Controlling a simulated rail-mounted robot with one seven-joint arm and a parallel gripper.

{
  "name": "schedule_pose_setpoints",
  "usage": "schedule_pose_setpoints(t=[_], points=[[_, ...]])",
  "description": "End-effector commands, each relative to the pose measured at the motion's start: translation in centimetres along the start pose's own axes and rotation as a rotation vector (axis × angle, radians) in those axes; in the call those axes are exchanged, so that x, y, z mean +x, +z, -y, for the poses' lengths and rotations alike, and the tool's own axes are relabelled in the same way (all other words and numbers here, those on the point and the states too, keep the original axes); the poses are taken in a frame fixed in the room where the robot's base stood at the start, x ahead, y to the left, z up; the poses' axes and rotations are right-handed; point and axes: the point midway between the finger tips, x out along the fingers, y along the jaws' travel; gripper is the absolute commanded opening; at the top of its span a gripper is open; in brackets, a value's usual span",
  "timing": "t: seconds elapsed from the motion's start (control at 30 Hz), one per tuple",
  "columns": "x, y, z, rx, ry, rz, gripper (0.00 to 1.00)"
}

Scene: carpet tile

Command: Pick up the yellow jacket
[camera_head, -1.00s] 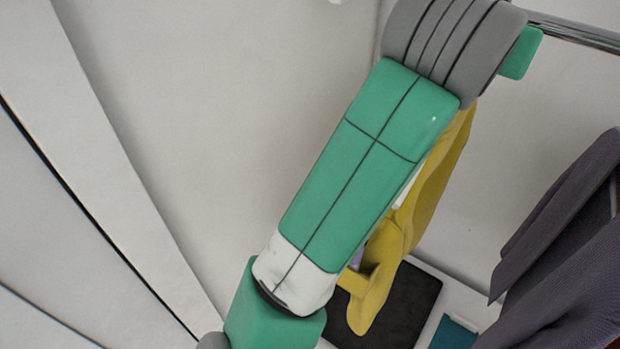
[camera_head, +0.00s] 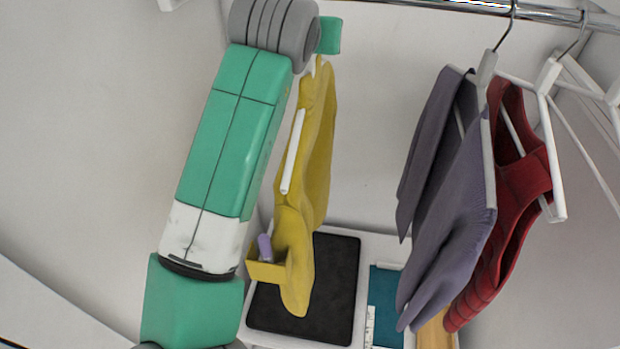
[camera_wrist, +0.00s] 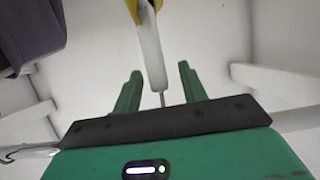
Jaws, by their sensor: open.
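The yellow jacket (camera_head: 319,150) hangs in the head view just right of my green arm, on a white hanger (camera_head: 294,150). A purple item shows at its lower pocket-like part. My arm hides some of its left side. In the wrist view a small part of the yellow jacket (camera_wrist: 131,8) shows at the top. The white hanger (camera_wrist: 150,50) and its thin hook run down between the two green fingers of my gripper (camera_wrist: 159,72). The fingers are apart, one on each side of the hook, and not closed on it. The head view does not show the fingertips clearly.
A metal rail (camera_head: 470,8) crosses the top. Purple (camera_head: 455,215) and red (camera_head: 510,190) garments hang to the right, with empty white hangers beyond. A black mat (camera_head: 335,290) and a teal item (camera_head: 385,300) lie below. The purple garment (camera_wrist: 30,30) also shows in the wrist view.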

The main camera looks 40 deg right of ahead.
Motion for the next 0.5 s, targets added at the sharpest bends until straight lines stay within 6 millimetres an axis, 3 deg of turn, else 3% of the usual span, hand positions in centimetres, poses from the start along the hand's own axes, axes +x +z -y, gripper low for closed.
schedule_pose_setpoints(t=[0.27,0.4,0.5], points=[[0.62,0.06,-0.03,0.001,0.000,0.000,0.42],[0.60,0.06,-0.01,0.001,0.000,0.000,0.14],[0.59,0.06,-0.01,0.001,0.000,0.000,0.00]])
